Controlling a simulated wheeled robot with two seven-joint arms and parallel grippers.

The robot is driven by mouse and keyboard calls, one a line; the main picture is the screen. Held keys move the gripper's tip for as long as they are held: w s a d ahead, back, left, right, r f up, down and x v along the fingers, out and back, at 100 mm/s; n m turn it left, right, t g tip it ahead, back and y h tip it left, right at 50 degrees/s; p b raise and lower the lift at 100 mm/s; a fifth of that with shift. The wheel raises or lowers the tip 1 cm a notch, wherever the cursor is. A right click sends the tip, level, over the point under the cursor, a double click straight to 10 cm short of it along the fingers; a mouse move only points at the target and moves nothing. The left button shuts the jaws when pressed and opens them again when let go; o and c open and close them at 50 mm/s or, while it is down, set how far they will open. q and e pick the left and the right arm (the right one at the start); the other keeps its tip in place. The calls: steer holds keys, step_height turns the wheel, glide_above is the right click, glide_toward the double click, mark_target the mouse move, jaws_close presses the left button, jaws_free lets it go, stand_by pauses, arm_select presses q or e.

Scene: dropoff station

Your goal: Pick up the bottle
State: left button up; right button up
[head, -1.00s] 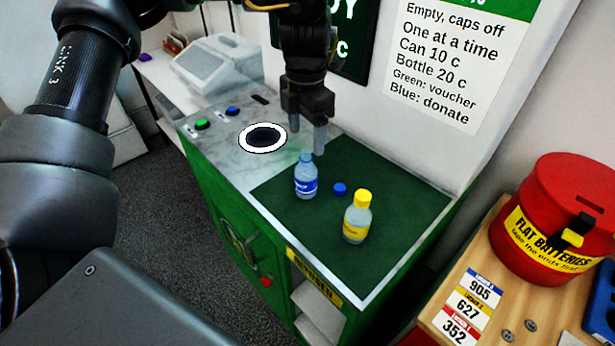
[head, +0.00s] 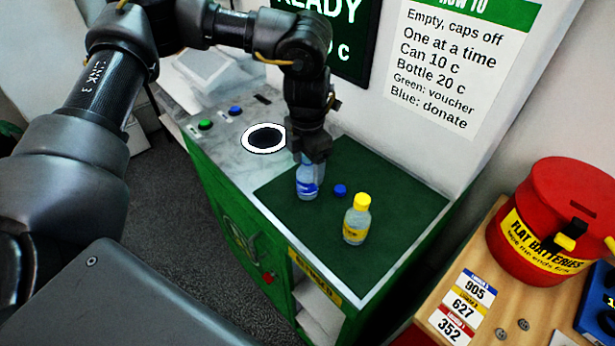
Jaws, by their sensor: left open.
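A clear bottle with a blue label (head: 307,183) stands upright on the dark green mat (head: 390,190) of the machine's top. My left gripper (head: 311,158) points down right over this bottle, its fingers around or just in front of the bottle's neck, and it is open. The bottle's top is hidden behind the gripper. A second bottle with a yellow cap and yellow label (head: 356,220) stands upright to the right and nearer. A loose blue cap (head: 340,190) lies on the mat between them. My right gripper is not in view.
A white-ringed round hole (head: 265,138) is left of the mat, with a green button (head: 205,125) and a blue button (head: 236,111) beyond. A red battery bin (head: 550,220) stands on a wooden table at right. The mat's right part is clear.

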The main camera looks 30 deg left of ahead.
arm_select(q)
steer(key=c, duration=1.3)
steer(key=s+d+r+b, duration=0.1)
steer(key=s+r+b, duration=0.1)
steer(key=s+r, duration=0.2)
steer(key=s+d+r+b, duration=0.1)
steer(key=s+r, duration=0.3)
steer(key=s, duration=0.1)
steer(key=s+d+r+b, duration=0.1)
steer(key=s+r+b, duration=0.1)
steer(key=s+r, duration=0.2)
steer(key=shift+s+r+b, duration=0.35)
steer(key=shift+r, duration=0.1)
